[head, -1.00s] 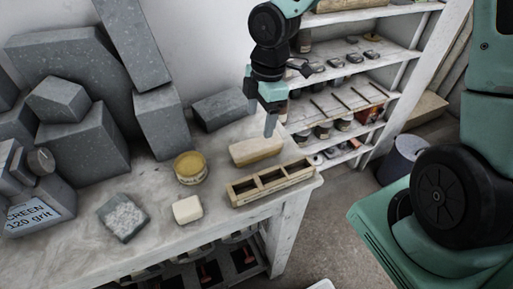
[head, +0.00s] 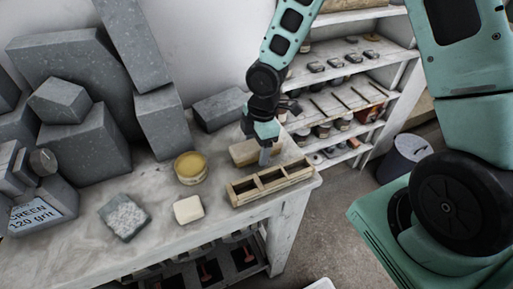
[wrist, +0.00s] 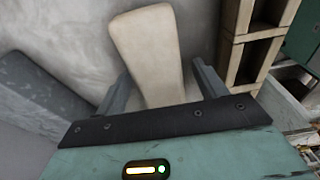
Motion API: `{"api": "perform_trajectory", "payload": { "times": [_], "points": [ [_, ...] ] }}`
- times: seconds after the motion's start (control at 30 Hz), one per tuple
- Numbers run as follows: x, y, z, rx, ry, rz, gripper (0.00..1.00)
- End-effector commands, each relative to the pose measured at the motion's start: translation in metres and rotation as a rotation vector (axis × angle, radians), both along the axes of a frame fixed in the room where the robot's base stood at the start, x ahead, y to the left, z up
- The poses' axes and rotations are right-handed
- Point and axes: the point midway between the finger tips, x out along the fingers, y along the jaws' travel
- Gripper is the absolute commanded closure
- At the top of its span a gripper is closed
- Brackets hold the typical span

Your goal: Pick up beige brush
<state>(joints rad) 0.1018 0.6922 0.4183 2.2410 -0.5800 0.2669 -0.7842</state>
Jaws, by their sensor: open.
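The beige brush (head: 243,152) looks like a long, rounded beige block lying on the table, behind the wooden compartment box. In the wrist view the beige brush (wrist: 147,50) extends away from my gripper, with its near end between the two fingers. My gripper (head: 265,158) is over the brush's right part and hides some of it in the head view. In the wrist view my gripper (wrist: 160,88) is open, one finger on each side of the brush. I cannot tell whether either finger touches it.
The wooden compartment box (head: 270,183) stands close in front of the brush. A grey stone block (head: 220,108) lies behind it. Shelves (head: 345,90) stand beyond the table.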

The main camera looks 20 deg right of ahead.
Motion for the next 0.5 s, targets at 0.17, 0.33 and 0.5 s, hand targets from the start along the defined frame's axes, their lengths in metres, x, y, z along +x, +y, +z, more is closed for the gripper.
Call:
{"api": "perform_trajectory", "payload": {
  "times": [0.17,0.33,0.5],
  "points": [
    [0.0000,0.0001,0.0002,0.000,0.000,0.000,0.62],
    [0.0001,0.0001,0.0005,0.000,0.000,0.001,0.81],
    [0.0002,0.0001,0.0015,0.001,-0.001,0.001,0.81]
  ]
}}
